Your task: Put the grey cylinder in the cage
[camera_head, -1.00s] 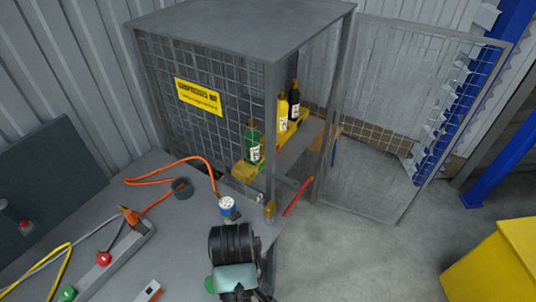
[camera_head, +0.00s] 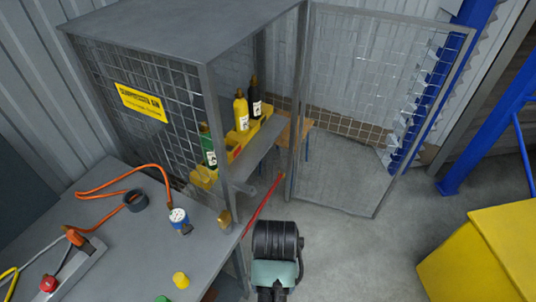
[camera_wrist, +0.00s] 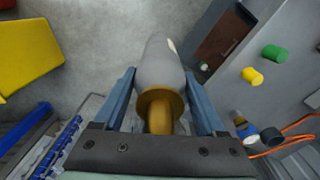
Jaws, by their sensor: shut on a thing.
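The grey cylinder (camera_wrist: 160,62), with a brass valve, is between the two blue-grey fingers of my gripper (camera_wrist: 158,85) in the wrist view. The gripper is shut on it near the valve end, above the floor. In the head view my arm hides the cylinder and fingers. The mesh cage (camera_head: 180,35) stands at the upper left with its mesh door (camera_head: 345,150) swung open to the right. Inside, a yellow rack (camera_head: 203,178) on a shelf holds a green cylinder (camera_head: 208,150), a yellow cylinder (camera_head: 241,115) and a black cylinder (camera_head: 255,100).
The grey bench (camera_head: 125,240) at left carries an orange hose (camera_head: 130,170), a blue-and-white canister (camera_head: 179,218), a yellow cap (camera_head: 181,280) and a power strip (camera_head: 75,265). A red bar (camera_head: 262,205) lies near the cage opening. A yellow bin (camera_head: 490,250) stands at right; floor between is clear.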

